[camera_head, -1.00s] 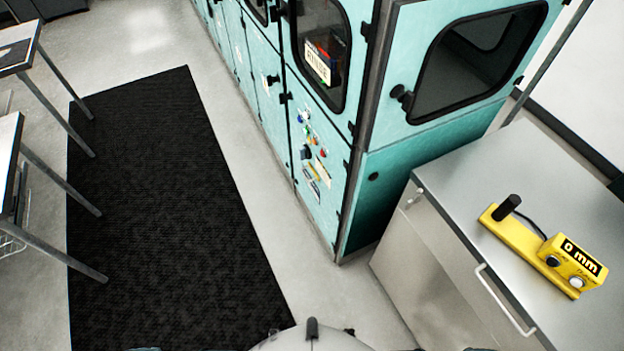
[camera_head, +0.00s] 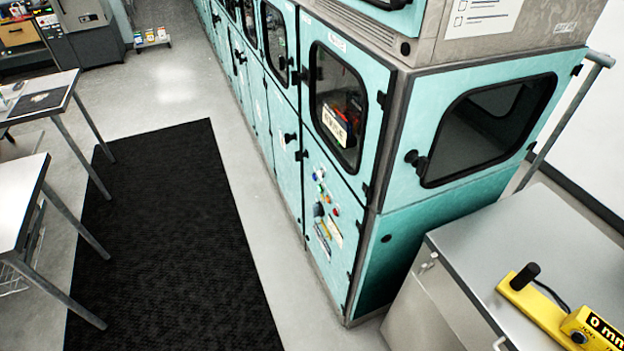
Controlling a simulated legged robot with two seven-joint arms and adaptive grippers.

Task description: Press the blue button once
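A small blue button (camera_head: 317,177) seems to be near the top left of this panel. It is tiny and seen at a steep angle, so its exact outline is hard to tell. Neither of my grippers is in view, and nothing is seen touching the panel.
The teal cabinet row (camera_head: 385,190) runs away to the upper left. A black mat (camera_head: 170,240) covers the floor in front of it. Tables (camera_head: 20,200) stand at the left. A grey metal cabinet (camera_head: 520,240) at the right carries a yellow gauge (camera_head: 535,303) reading "0 mm".

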